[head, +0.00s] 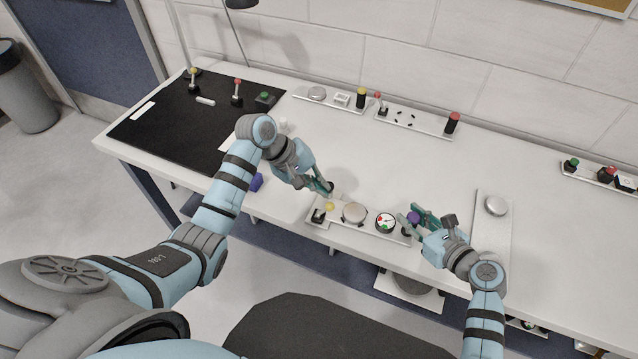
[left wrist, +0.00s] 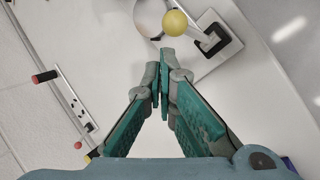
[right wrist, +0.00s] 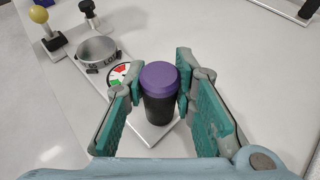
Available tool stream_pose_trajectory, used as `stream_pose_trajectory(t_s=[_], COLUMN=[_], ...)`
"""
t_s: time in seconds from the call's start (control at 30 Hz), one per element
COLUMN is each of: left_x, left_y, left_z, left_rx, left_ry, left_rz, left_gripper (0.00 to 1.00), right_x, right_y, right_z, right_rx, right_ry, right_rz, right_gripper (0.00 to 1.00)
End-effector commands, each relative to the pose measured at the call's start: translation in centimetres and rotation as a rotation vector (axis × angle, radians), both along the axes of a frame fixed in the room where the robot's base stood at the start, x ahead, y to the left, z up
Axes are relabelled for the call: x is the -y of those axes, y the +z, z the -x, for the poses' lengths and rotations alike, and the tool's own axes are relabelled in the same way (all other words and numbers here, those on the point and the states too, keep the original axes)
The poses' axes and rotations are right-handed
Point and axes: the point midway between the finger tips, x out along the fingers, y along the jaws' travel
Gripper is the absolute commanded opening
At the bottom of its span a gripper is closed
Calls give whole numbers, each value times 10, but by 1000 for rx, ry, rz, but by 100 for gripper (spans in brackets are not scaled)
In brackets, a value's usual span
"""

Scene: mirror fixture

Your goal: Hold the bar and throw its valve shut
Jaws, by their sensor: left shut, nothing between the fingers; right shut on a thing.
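The bar (head: 341,224) is a pale plate near the table's front edge. It carries a lever with a yellow ball (head: 330,207) on a black base (left wrist: 216,39), a round silver disc (head: 354,213), a gauge (head: 385,222) and a black post with a purple cap (right wrist: 160,95). In the head view the lever leans from its base toward the disc. My left gripper (head: 328,190) is shut and empty just behind the yellow ball, apart from it in the left wrist view (left wrist: 163,62). My right gripper (head: 413,214) is shut around the purple-capped post.
Behind stand a plate with a red-topped post (head: 452,122) and a plate with a yellow-topped post (head: 361,97). A black mat (head: 160,125) lies at the left. A plate with a silver disc (head: 495,205) is right of my right gripper. The table centre is clear.

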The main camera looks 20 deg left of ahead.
Motion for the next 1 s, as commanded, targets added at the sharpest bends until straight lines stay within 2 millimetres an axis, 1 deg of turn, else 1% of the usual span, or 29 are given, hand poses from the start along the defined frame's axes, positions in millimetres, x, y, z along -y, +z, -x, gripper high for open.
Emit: stream_pose_trajectory(t_s=[0.3,0.63,0.77,0.93,1.0], left_x=[0,-1,-7,-27,-17], left_y=[14,15,16,20,38], left_z=[0,-1,-9,-34,-28], left_rx=[0,0,0,0,6], left_ry=[-1,0,1,4,-4], left_rz=[0,0,0,0,-1], left_gripper=[0,0,0,0,0], right_x=[0,0,0,0,0], right_y=[0,0,0,0,0], right_z=[0,0,0,0,0], right_rx=[-1,-1,-1,-1,-1], right_ry=[1,1,1,1,1], right_rz=[-1,-1,-1,-1,-1], right_gripper=[0,0,0,0,0])
